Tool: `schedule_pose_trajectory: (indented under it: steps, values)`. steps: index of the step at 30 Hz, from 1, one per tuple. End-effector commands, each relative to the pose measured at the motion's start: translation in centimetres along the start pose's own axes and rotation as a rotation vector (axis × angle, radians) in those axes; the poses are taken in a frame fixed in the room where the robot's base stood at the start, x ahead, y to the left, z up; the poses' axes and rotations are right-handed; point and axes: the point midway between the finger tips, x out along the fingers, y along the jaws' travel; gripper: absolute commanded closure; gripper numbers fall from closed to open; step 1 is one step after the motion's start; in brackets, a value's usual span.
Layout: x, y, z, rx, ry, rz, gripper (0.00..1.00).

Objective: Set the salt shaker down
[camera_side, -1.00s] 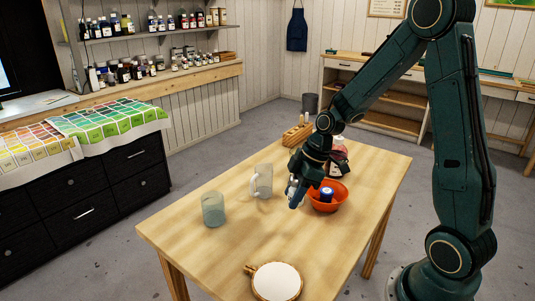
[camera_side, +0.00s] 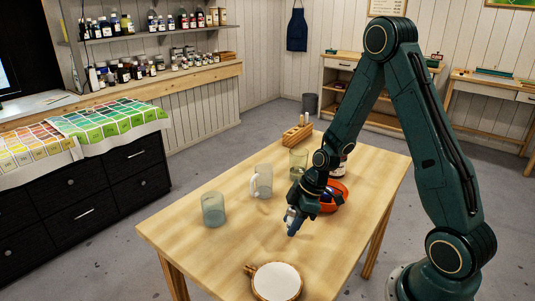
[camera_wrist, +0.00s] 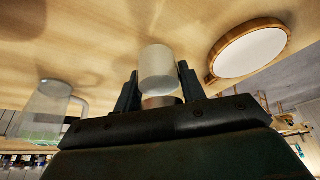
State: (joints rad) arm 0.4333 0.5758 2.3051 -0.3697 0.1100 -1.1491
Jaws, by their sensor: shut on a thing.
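The salt shaker (camera_wrist: 158,68) is a small whitish cylinder seen end-on in the wrist view. It sits between the two dark fingers of my gripper (camera_side: 292,221), which is shut on it. In the side view my gripper points down over the table (camera_side: 215,252), in front of the orange bowl (camera_side: 337,207). The shaker is small and mostly covered by the fingers there. I cannot tell whether its base touches the wood.
A round wooden-framed white disc (camera_side: 276,281) lies at the front edge. A green-grey glass (camera_side: 213,209) and a clear pitcher (camera_side: 263,181) stand to the left. A wooden block holder (camera_side: 297,135) stands at the back. The front-left tabletop is clear.

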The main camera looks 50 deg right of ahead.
Motion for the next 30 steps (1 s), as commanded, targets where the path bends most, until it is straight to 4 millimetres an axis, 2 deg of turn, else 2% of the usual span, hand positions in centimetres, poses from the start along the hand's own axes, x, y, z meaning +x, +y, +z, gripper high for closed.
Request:
schedule_pose_trajectory:
  steps: [12,28,29,30]
  values:
    - [3.1,0.0,1.3,0.001,0.000,-0.001,0.86]
    - [3.7,0.0,1.5,0.000,0.000,0.000,0.86]
    - [3.6,0.0,1.5,0.000,0.000,0.000,0.54]
    - [3.6,0.0,1.5,0.000,0.000,0.000,0.46]
